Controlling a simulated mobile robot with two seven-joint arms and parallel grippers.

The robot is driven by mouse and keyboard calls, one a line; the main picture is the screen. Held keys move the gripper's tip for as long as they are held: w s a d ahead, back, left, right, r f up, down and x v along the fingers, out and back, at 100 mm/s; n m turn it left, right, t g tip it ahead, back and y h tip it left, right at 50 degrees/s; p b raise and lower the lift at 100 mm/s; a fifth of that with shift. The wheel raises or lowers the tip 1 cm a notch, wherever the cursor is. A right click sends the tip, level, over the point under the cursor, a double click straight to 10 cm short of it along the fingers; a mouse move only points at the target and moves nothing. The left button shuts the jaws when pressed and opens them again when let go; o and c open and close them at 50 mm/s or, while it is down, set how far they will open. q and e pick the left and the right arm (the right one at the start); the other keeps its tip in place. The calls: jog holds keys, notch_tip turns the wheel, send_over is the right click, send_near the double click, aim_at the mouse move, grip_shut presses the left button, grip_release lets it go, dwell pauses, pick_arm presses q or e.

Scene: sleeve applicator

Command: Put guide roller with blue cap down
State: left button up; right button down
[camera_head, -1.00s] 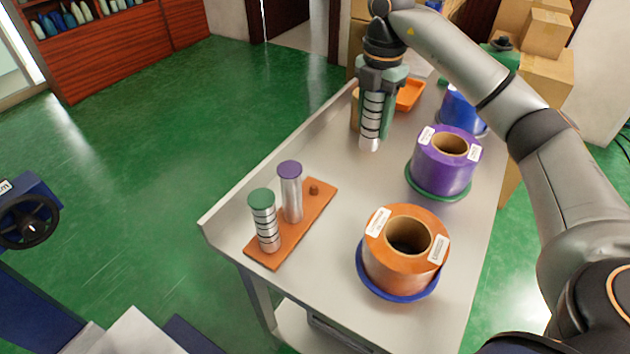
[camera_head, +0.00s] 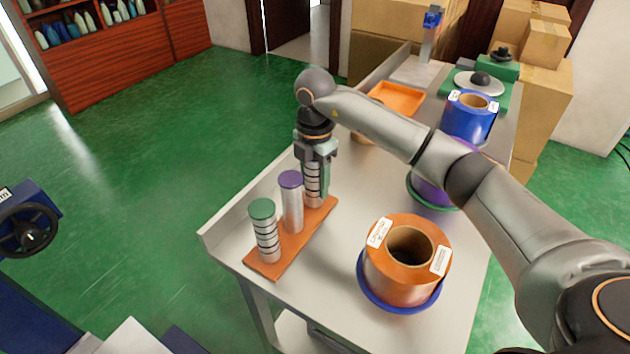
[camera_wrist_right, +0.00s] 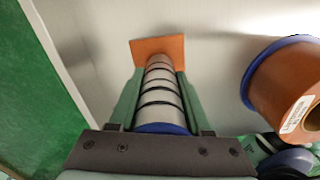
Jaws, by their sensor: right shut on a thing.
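My right gripper (camera_head: 316,172) is shut on the guide roller with blue cap (camera_head: 311,186), a silver cylinder with dark rings. It is upright at the far end of the orange-brown rack board (camera_head: 277,262), where a peg showed before. In the right wrist view the roller (camera_wrist_right: 159,92) lies between the green fingers, its blue cap (camera_wrist_right: 162,128) nearest the camera and its far end over the board (camera_wrist_right: 140,48). Whether it touches the board is hidden. A purple-capped roller (camera_head: 292,204) and a green-capped ringed roller (camera_head: 265,234) stand on the board. My left gripper is out of view.
An orange film roll (camera_head: 385,275) on a blue base stands right of the board. A purple roll (camera_head: 432,185) is partly behind my arm; a blue roll (camera_head: 467,120) and orange tray (camera_head: 398,97) are farther back. The table's raised left edge (camera_head: 247,194) runs close by.

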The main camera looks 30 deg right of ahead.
jog(key=shift+c, duration=1.8)
grip_release()
notch_tip(320, 180, up, 12)
jog(key=shift+p, duration=0.55)
